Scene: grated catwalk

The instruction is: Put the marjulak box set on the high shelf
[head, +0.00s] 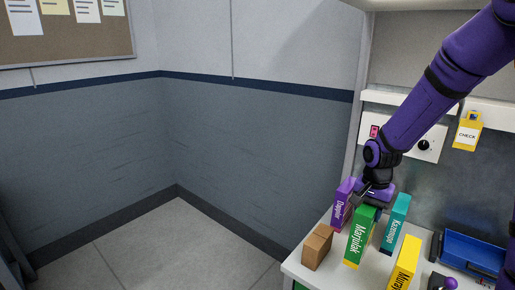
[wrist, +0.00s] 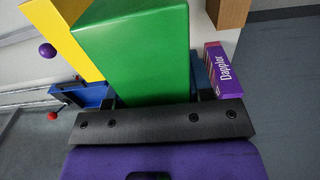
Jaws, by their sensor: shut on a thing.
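The green Marjulak box (head: 360,236) stands upright at the worktop, among other boxes. My gripper (head: 374,202) is above it, shut on its upper end. In the wrist view the green box (wrist: 145,50) fills the space between the dark fingers of my gripper (wrist: 150,92). I cannot tell whether its base touches the worktop. A pale shelf edge (head: 405,4) shows at the top of the head view; its upper surface is out of view.
Around the green box are a purple Dapplor box (head: 341,204), a teal Kazoopa box (head: 395,222), a yellow box (head: 404,262) and a plain brown box (head: 317,246). A blue tray (head: 470,252) lies right. The floor (head: 180,245) at left is clear.

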